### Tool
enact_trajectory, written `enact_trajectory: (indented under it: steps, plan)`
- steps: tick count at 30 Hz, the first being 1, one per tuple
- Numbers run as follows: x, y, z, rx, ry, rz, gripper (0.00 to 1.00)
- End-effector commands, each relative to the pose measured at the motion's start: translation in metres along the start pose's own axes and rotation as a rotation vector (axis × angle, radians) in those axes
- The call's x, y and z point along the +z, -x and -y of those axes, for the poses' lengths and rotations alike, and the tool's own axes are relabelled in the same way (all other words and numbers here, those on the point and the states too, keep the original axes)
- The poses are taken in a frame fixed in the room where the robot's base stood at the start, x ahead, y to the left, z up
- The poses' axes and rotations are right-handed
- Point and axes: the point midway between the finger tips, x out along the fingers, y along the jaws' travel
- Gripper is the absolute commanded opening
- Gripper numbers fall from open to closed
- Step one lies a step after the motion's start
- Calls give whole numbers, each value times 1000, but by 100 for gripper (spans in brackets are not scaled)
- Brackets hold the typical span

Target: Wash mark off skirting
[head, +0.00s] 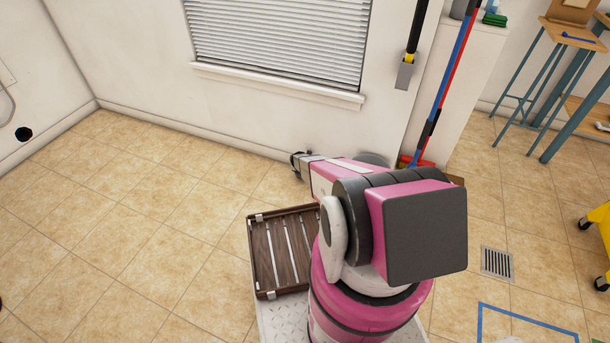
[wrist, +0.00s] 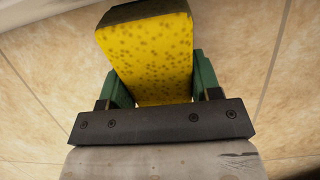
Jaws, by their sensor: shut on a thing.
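My gripper (wrist: 150,95) is shut on a yellow, dark-speckled sponge (wrist: 148,50) with a dark face at its far end. Green finger pads press on its two sides. In the head view my gripper (head: 299,165) reaches low toward the wall under the window, and the sponge cannot be made out there. The pale skirting (head: 200,135) runs along the foot of that wall. It continues along the left wall (head: 50,136). I cannot make out a mark on the skirting; my arm hides part of the wall foot.
A slatted brown crate (head: 262,262) sits beside my arm's base. A blue-and-red pole (head: 447,85) leans by the white wall end. A black round thing (head: 24,134) is low on the left wall. A floor grate (head: 496,263) lies right. Tiled floor at left is clear.

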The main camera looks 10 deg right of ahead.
Motion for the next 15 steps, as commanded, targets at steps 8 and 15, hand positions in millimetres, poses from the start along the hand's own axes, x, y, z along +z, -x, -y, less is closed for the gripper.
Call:
enact_trajectory:
  steps: [8,15]
  plan:
    - [1,-1,-10,0,0,0,31]
    - [2,-1,-28,0,1,0,31]
